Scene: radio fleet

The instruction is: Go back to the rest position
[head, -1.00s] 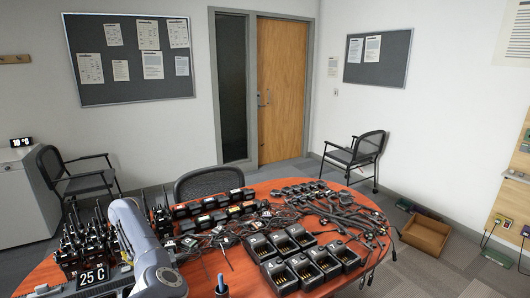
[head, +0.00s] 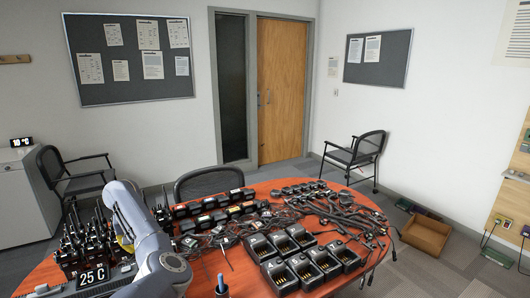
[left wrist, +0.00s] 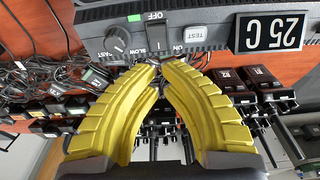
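My left arm comes in at the lower left of the head view, over the near left of the red-brown table (head: 55,275). A grey control unit (left wrist: 205,14) with a dial, a switch and a TEST button lies beyond the tips. My right gripper is in neither view.
Upright radios (head: 75,240) crowd the table's left side near a "25 C" sign (head: 93,276). Black chargers (head: 275,272), cables and headsets (head: 340,210) cover the middle and right. A blue-capped stick (head: 221,285) stands at the front. A brown box (head: 425,236) is on the floor.

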